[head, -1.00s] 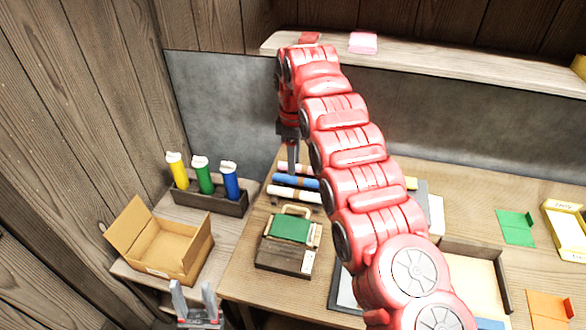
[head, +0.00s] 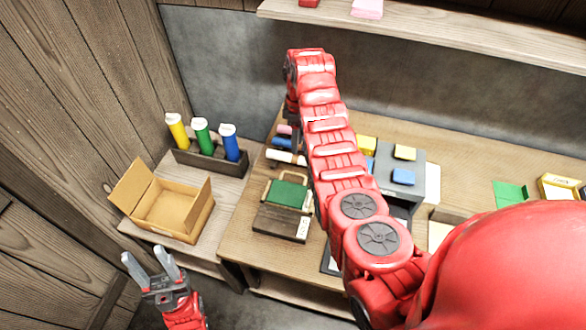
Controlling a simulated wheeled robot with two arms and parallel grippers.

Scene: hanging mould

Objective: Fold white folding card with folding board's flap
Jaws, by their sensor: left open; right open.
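I cannot pick out the white folding card or the folding board for certain. A dark-edged flat item (head: 329,262) shows in part at the table's front, mostly hidden behind my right arm. A pale flat panel (head: 438,236) shows right of the arm, also partly covered. My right gripper (head: 297,146) is at the far end of the red arm, pointing down near some rolls; it is open and partly hidden. My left gripper (head: 150,268) is open and empty at the lower left, in front of the side table and away from the worktable.
Pink, blue and white rolls (head: 286,157) lie behind a green-topped wooden block (head: 286,195). An open cardboard box (head: 170,208) and a holder with bottles (head: 208,160) stand at left. A grey stand (head: 416,172) and a green card (head: 510,193) are at right.

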